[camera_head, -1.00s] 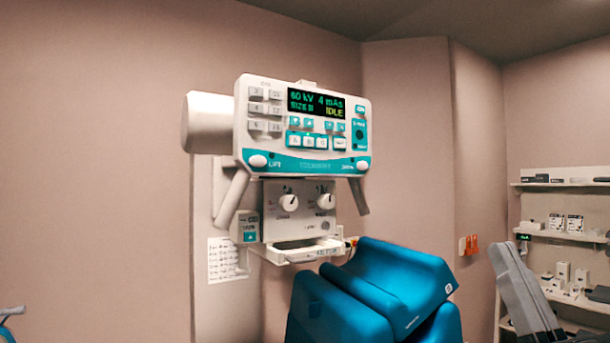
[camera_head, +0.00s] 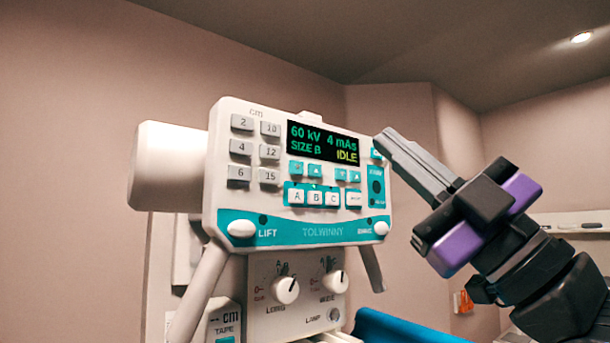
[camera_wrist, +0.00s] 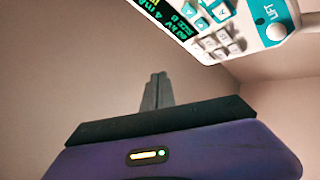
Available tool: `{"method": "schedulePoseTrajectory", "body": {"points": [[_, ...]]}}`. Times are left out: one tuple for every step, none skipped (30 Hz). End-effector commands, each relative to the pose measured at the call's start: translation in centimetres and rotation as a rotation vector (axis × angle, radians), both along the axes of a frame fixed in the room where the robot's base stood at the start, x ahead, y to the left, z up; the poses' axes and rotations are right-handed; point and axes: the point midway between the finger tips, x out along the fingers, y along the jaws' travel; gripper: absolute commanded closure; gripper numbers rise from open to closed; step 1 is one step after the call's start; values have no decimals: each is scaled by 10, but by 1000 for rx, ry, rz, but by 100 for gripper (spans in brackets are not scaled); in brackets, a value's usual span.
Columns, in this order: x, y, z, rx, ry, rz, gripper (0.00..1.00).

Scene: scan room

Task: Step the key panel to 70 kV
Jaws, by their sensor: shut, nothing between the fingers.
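The white and teal key panel (camera_head: 300,190) faces me in the head view. Its display (camera_head: 322,142) reads 60 kV, 4 mAs, SIZE B, IDLE. Small teal arrow keys (camera_head: 303,170) sit in pairs under the display, above the white A, B, C keys (camera_head: 313,197). My gripper (camera_head: 384,138) is shut and empty, its tips in front of the panel's upper right corner, hiding part of it. Whether they touch it I cannot tell. In the wrist view my shut fingers (camera_wrist: 157,80) point up, with the panel (camera_wrist: 225,25) tilted at the top right.
Below the panel, a box with two white knobs (camera_head: 286,290) sits between two slanted handles. A blue padded piece (camera_head: 400,328) lies at the bottom. A white shelf (camera_head: 575,222) stands at the right. Grey size keys (camera_head: 240,148) fill the panel's left side.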

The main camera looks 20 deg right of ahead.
Motion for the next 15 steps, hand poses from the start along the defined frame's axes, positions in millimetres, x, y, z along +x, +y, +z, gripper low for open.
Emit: {"method": "schedulePoseTrajectory", "body": {"points": [[3, 0, -3, -8, 14, -10, 100], [6, 0, -5, -14, 22, -16, 100], [8, 0, -7, -25, 32, -27, 100], [10, 0, -8, -31, 36, -35, 100], [10, 0, -9, -35, 38, -41, 100], [10, 0, -9, -39, 36, -45, 100], [10, 0, -9, -39, 35, -47, 100], [10, 0, -9, -40, 34, -48, 100], [10, 0, -9, -40, 34, -48, 100], [10, 0, -9, -40, 34, -47, 100], [10, 0, -9, -40, 34, -47, 100], [10, 0, -9, -39, 34, -47, 100], [10, -1, -9, -39, 34, -47, 100], [10, -1, -9, -39, 34, -47, 100], [10, 0, -8, -39, 34, -47, 100]]}}
